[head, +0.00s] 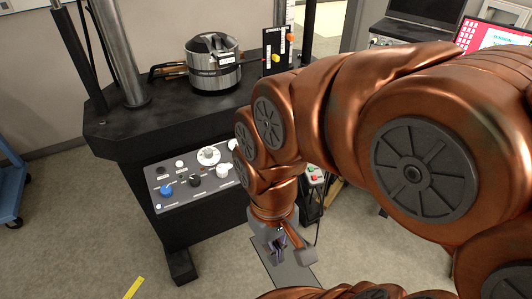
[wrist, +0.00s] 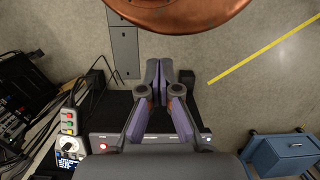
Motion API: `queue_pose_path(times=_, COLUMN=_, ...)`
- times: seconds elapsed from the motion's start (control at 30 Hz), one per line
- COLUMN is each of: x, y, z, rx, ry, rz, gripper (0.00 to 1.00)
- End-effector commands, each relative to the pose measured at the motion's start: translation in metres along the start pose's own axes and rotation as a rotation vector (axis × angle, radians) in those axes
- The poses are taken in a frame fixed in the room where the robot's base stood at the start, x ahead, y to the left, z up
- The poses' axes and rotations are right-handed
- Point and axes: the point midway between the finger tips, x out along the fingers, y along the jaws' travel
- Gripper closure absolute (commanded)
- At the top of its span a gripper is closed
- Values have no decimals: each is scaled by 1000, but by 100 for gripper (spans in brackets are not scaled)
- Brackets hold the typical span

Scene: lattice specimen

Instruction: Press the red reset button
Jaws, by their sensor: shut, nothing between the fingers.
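My gripper (head: 279,245) is shut and empty, hanging low in front of the machine's dark frame. In the wrist view its purple-padded fingers (wrist: 160,78) are together. A small red round light or button (wrist: 103,147) glows on a panel near the lower edge of the wrist view, apart from the fingertips. A grey button box (wrist: 69,122) with red, yellow and green buttons is at the left there. A button box (head: 314,176) with red and green shows beside my arm in the head view. No reset label is readable, so I cannot tell which red button is the reset.
A sloped control panel (head: 193,178) with blue, black and white knobs is on the machine's front. A steel canister (head: 213,65) stands on the black machine table (head: 135,122). A blue cart (head: 10,185) is at far left. Floor is clear around the yellow tape (head: 133,288).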

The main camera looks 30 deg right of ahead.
Motion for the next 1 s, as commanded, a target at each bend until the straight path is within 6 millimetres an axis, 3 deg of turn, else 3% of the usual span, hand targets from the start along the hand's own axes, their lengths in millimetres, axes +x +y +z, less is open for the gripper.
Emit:
queue_pose_path(times=0.17, x=16, y=-15, z=-45, rx=156, ry=22, rz=-133, gripper=100)
queue_pose_path(times=0.33, x=24, y=-23, z=-115, rx=383, ry=61, rz=-332, gripper=100)
queue_pose_path(times=0.47, x=24, y=-11, z=-174, rx=565, ry=103, rz=-487, gripper=100)
queue_pose_path(times=0.67, x=23, y=40, z=-261, rx=853, ry=176, rz=-730, gripper=100)
queue_pose_path(times=0.8, x=22, y=100, z=-312, rx=1049, ry=238, rz=-897, gripper=100)
queue_pose_path(times=1.0, x=20, y=183, z=-352, rx=1257, ry=320, rz=-1081, gripper=100)
